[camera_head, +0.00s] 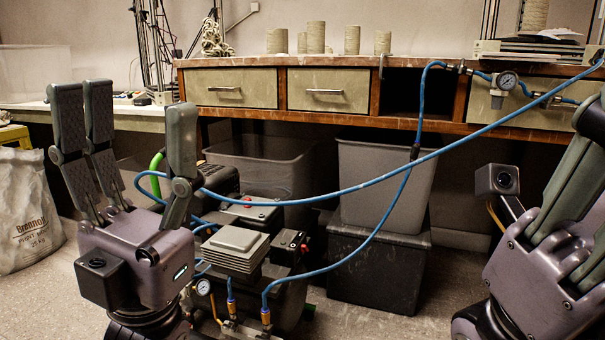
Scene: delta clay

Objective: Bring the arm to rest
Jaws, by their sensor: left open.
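My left gripper (131,95) is in the left foreground with its grey fingers pointing up. Two fingers stand side by side on the left and one stands apart on the right; the gap between them is empty. My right gripper (580,160) is at the right edge, its fingers tilted up and to the right. Its fingers are partly cut off by the frame, so I cannot tell how far apart they are. No object shows in either gripper.
A wooden workbench (340,117) with drawers and clay cylinders (316,37) runs along the back. A compressor (250,215) with blue hoses (330,190) stands on the floor between my grippers. Stacked grey bins (385,185) stand under the bench. A white sack (28,210) is at left.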

